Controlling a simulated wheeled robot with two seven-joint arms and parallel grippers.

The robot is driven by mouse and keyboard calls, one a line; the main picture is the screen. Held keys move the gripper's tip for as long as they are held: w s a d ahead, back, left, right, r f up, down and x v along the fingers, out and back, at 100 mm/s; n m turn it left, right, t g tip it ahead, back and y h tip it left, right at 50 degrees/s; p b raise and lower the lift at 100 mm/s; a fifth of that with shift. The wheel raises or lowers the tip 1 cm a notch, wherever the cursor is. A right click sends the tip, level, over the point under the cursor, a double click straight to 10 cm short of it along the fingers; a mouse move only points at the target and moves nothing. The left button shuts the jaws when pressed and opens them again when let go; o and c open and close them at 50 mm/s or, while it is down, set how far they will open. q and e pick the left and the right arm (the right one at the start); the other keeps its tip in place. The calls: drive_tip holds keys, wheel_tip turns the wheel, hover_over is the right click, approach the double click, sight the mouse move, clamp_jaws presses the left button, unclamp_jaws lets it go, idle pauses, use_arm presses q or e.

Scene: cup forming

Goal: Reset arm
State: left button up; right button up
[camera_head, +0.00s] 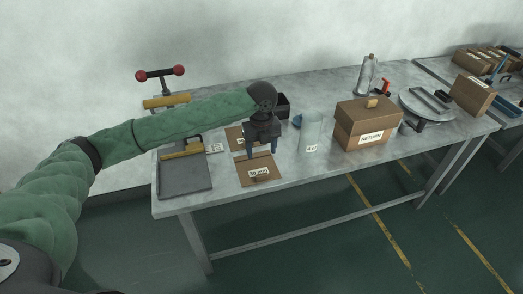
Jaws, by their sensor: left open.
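My left arm comes in from the left in a green sleeve and reaches over the table. My left gripper (262,151) points down with its fingers apart. It appears empty, above or just behind a flat brown cardboard piece (259,171) with a white label. A second brown piece (234,138) lies behind it, partly hidden by the gripper. My right gripper does not show.
The grey table (300,178) holds a dark tray (185,182), a clear cylinder (312,130) right of the gripper, and a brown RETURN box (367,125). A round plate (427,104) and another box (472,95) stand farther right. A red-knobbed handle (160,73) rises at the back left.

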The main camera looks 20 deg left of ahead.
use_arm(q)
drive_tip(key=shift+r, duration=0.1)
idle(0.4)
drive_tip(key=s+d+f+n+t+h, duration=0.2)
drive_tip(key=s+d+f+n+h, duration=0.2)
drive_tip(key=s+d+f+n, duration=0.85)
drive_tip(key=s+a+f+n+t+y, duration=0.1)
drive_tip(key=s+a+f+n+y, duration=0.1)
drive_tip(key=s+a+n, duration=0.7)
drive_tip(key=s+a+f+n+t+y, duration=0.1)
drive_tip(key=s+a+f+n+y, duration=0.3)
drive_tip(key=s, duration=0.9)
drive_tip(key=s+d+f+n+g+h, duration=0.1)
drive_tip(key=s+f, duration=0.1)
drive_tip(key=f, duration=1.6)
drive_tip(key=s+d+f+g+h, duration=0.1)
drive_tip(key=s+f, duration=0.2)
drive_tip(key=f, duration=1.5)
drive_tip(key=shift+d+n+g+h, duration=0.3)
drive_tip(key=shift+d+n+g, duration=0.05)
drive_tip(key=shift+g, duration=0.05)
